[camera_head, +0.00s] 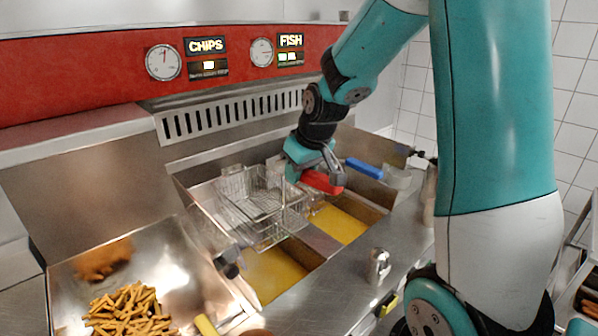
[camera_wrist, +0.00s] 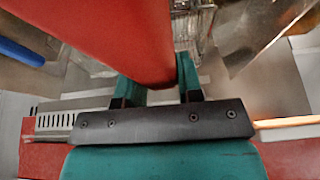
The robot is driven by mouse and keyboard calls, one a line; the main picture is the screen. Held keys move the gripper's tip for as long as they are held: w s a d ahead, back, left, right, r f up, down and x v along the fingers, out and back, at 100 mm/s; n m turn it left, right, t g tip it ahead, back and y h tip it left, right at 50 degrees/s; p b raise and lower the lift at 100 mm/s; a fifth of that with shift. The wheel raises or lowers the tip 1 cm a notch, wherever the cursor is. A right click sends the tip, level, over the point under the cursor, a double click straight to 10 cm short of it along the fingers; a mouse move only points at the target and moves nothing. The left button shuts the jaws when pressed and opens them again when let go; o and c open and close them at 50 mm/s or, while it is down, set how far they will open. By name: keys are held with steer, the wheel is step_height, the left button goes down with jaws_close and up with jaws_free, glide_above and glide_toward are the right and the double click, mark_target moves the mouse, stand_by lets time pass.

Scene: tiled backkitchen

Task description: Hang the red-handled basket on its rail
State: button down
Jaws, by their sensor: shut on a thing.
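The wire basket (camera_head: 262,205) is in the head view, above and across the fryer's oil wells, and looks empty. Its red handle (camera_head: 323,183) points right, towards my arm. My gripper (camera_head: 318,172) is shut on this red handle. In the wrist view the red handle (camera_wrist: 105,35) runs between the two teal fingers of my gripper (camera_wrist: 155,90). I cannot tell from these frames whether the basket touches anything, and I cannot clearly make out its rail at the back of the fryer.
Yellow oil shows in a near well (camera_head: 270,275) and a far well (camera_head: 340,222). A blue handle (camera_head: 365,168) lies beyond the red one. A metal tray (camera_head: 175,255) with chips is at the left. A metal knob (camera_head: 378,264) stands on the front ledge.

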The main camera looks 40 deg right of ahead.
steer(key=w+a+p, duration=0.1)
steer(key=w+p, duration=0.1)
steer(key=w, duration=0.9)
steer(key=shift+w+a, duration=0.15)
steer(key=shift+a, duration=0.05)
steer(key=shift+f, duration=0.1)
steer(key=shift+f+b, duration=1.05)
steer(key=shift+f, duration=0.4)
steer(key=shift+f+b, duration=1.2)
steer(key=shift+f, duration=0.4)
